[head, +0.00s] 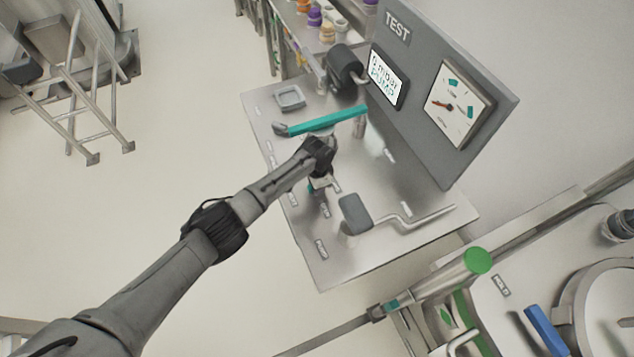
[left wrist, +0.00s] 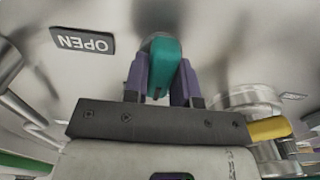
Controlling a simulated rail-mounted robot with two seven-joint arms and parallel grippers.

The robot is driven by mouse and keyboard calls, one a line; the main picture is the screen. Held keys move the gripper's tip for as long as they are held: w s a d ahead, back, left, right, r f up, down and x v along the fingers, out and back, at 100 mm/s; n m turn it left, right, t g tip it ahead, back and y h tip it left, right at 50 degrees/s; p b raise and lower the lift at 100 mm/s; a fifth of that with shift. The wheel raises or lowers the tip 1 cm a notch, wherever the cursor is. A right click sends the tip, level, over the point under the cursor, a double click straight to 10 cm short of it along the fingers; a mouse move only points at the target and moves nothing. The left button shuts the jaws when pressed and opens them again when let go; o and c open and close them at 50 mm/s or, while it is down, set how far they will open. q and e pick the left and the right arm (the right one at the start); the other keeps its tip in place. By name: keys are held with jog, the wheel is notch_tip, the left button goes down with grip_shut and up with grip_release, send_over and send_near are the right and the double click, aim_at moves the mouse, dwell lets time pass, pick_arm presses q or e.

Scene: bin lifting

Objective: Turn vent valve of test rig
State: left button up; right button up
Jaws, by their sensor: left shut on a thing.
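My left arm reaches over the steel test rig table (head: 285,225) in the head view. Its gripper (head: 321,180) is low over the table, mostly hidden by my wrist. In the left wrist view my left gripper (left wrist: 165,88) is shut on a teal handle (left wrist: 162,65), with one purple-grey finger on each side of it. I take this as the vent valve's handle. An OPEN label (left wrist: 84,41) lies left of it. In the head view, only a little teal shows beside the gripper. My right gripper is not in view.
A long teal bar (head: 325,122) lies just beyond my wrist. A bent grey lever with a pad (head: 356,213) stands nearer. The upright TEST panel (head: 430,90) carries a screen (head: 388,82) reading PUMP and a dial (head: 459,104). A small tray (head: 289,97) sits at the far left corner.

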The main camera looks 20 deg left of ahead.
pick_arm(q)
jog(key=shift+r, duration=0.1)
dwell(0.3)
jog(key=o, duration=0.9)
notch_tip(320, 180, up, 14)
jog(key=shift+f+p, duration=0.15)
jog(key=shift+p, duration=0.9)
